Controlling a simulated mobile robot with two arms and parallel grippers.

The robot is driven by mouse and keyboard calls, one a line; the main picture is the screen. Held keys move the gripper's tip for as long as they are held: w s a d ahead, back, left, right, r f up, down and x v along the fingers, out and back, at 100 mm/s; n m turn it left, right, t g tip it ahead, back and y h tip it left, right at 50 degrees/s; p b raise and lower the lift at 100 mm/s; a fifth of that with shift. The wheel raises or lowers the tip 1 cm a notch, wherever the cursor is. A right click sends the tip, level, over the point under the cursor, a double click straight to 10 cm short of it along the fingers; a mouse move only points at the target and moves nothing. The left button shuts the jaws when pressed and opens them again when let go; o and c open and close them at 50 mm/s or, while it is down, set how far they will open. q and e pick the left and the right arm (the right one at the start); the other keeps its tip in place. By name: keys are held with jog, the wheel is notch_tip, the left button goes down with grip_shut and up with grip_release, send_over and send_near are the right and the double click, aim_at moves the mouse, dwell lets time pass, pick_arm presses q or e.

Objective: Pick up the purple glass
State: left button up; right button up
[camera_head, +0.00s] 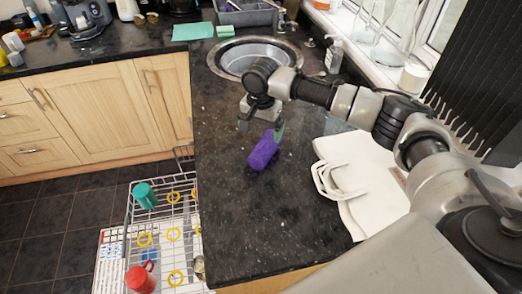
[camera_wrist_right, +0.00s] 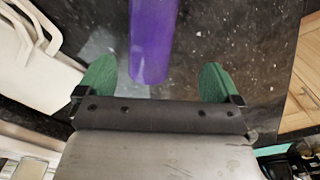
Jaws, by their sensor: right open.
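The purple glass (camera_head: 263,151) lies on its side on the dark granite counter (camera_head: 225,225), in the middle of the head view. In the right wrist view the purple glass (camera_wrist_right: 153,38) runs down from the top edge, its lower end between the two green fingertips. My right gripper (camera_head: 263,130) is just above and beside the glass, pointing down. In the right wrist view the right gripper (camera_wrist_right: 156,84) has its fingers wide apart, with gaps on both sides of the glass. My left gripper is in neither view.
A white bag (camera_head: 362,172) with handles lies right of the glass. A round sink (camera_head: 255,57) is behind the gripper. An open dishwasher rack (camera_head: 165,215) with a teal mug (camera_head: 144,195) and a red mug (camera_head: 139,279) sits below the counter's left edge. The counter's front is clear.

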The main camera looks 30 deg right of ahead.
aim_at(264, 144)
jog(key=f, duration=0.2)
jog(key=shift+s+d+f, duration=0.15)
jog(key=shift+s+f, duration=0.2)
jog(key=shift+s, duration=0.05)
jog(key=f, duration=0.1)
jog(key=f+p, duration=0.1)
jog(key=f, duration=0.2)
jog(key=shift+s+f+p, duration=0.1)
jog(key=shift+s+p, duration=0.2)
jog(key=shift+p, duration=0.1)
jog(key=shift+f, duration=0.6)
jog(key=c, duration=1.1)
